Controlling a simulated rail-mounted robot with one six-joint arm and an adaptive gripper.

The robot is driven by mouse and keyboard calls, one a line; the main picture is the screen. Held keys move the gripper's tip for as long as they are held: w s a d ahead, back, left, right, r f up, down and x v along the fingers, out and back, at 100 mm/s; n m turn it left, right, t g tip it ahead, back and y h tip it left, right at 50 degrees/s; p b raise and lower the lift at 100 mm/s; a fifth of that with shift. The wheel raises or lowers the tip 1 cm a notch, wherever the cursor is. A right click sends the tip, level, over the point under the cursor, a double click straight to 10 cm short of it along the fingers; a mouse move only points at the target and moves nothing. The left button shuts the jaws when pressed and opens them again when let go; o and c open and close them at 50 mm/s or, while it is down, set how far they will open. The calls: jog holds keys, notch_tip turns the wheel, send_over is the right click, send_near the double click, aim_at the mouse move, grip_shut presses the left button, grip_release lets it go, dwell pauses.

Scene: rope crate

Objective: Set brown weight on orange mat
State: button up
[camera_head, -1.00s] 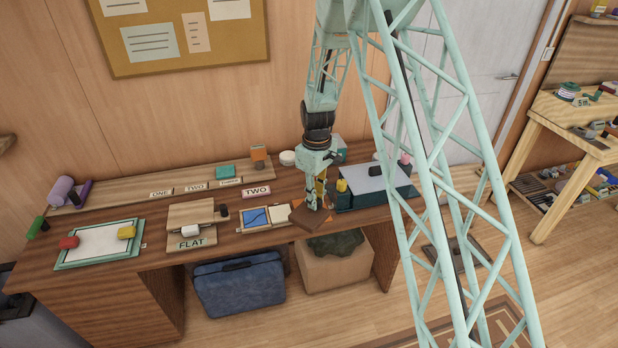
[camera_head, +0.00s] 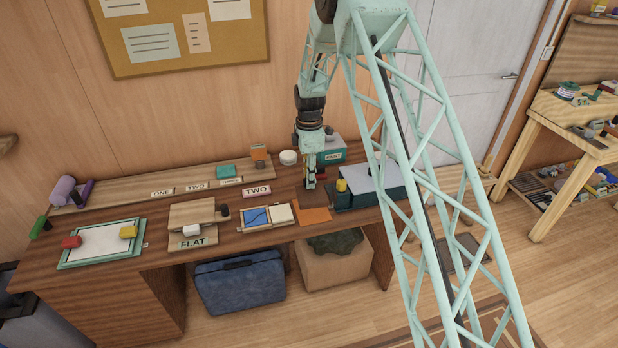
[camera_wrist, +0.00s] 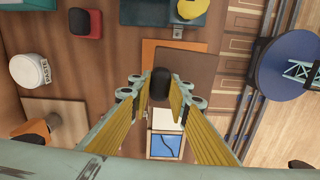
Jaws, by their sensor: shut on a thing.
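In the wrist view my gripper (camera_wrist: 160,88) is closed around a black knob. The brown weight (camera_wrist: 190,72) shows there as a flat square plate at the knob. The orange mat (camera_wrist: 150,52) shows along the plate's left and top edges, and the plate hides part of it. In the head view my gripper (camera_head: 310,187) points down just behind the orange mat (camera_head: 314,215), which shows as a bright patch near the desk's front edge.
A picture with a blue panel (camera_head: 256,217) lies left of the mat. A dark green case (camera_head: 372,195) with a yellow object (camera_head: 342,185) stands to the right. A white paste jar (camera_wrist: 30,70) and a PAINT box (camera_head: 331,154) are behind. An open box (camera_head: 335,268) is below.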

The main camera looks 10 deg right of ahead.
jog(key=shift+w+r+n, duration=0.15)
jog(key=shift+w+n, duration=0.25)
jog(key=shift+w, duration=0.05)
dwell(0.4)
jog(key=shift+f+b, duration=1.3)
jog(key=shift+f, duration=1.7)
jog(key=shift+f, duration=0.5)
jog(key=o, duration=1.1)
jog(key=shift+w+r, duration=0.1)
jog(key=shift+r, duration=5.85)
